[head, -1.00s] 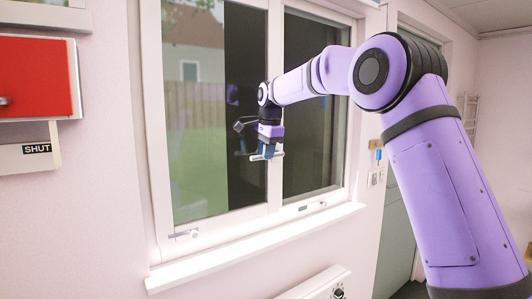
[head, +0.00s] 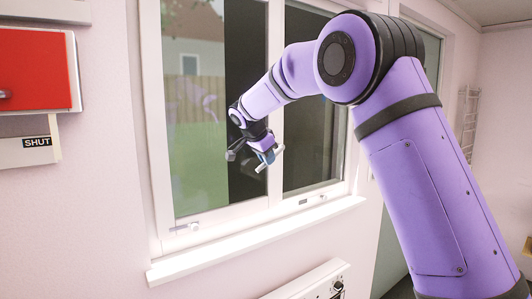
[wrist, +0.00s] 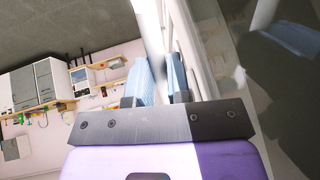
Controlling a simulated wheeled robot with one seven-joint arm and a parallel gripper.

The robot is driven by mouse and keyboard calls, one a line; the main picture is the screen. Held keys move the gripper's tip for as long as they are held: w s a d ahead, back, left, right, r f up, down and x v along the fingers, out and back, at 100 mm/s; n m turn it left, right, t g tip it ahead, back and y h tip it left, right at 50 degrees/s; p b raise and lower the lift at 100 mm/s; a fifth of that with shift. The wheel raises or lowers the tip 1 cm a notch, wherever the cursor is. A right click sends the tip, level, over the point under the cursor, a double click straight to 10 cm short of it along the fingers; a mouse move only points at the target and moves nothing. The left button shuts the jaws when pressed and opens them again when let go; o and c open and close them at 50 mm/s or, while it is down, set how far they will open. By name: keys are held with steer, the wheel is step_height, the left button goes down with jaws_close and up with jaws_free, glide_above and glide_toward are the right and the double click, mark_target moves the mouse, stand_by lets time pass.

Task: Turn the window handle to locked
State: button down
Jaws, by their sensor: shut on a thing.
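The window handle (head: 261,168) is a short pale grey bar at the window's middle upright. It is tilted, its lower left end low and its upper right end high. My gripper (head: 269,157) is shut on it and hides part of it, including where it joins the frame. In the wrist view the two blue ribbed fingers of my gripper (wrist: 163,80) stand either side of a pale bar that looks like the handle (wrist: 152,40). The window (head: 197,130) has two panes in a white frame.
A white sill (head: 255,242) juts out below the window. Small stays (head: 187,227) sit on the bottom rail. A red panel (head: 32,72) and a "SHUT" label (head: 37,142) are on the left wall. A white heater (head: 310,283) is below the sill.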

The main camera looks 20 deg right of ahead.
steer(key=f+h, duration=0.1)
steer(key=f+t+h, duration=0.1)
steer(key=h, duration=0.1)
steer(key=shift+w+d+h, duration=0.15)
steer(key=shift+d+h, duration=0.15)
steer(key=shift+d, duration=0.1)
steer(key=shift+w+d+f+n+t+h, duration=0.25)
steer(key=shift+d+f+t+h, duration=0.25)
steer(key=shift+h, duration=0.65)
steer(key=shift+w+d+f+n+t+h, duration=0.15)
steer(key=shift+d+f+n+t+h, duration=0.2)
steer(key=shift+d+t+h, duration=0.6)
steer(key=shift+w+d+f+n+t+h, duration=0.2)
steer(key=shift+d+f+t+h, duration=0.2)
steer(key=shift+h, duration=0.9)
steer(key=c, duration=1.1)
jaws_free()
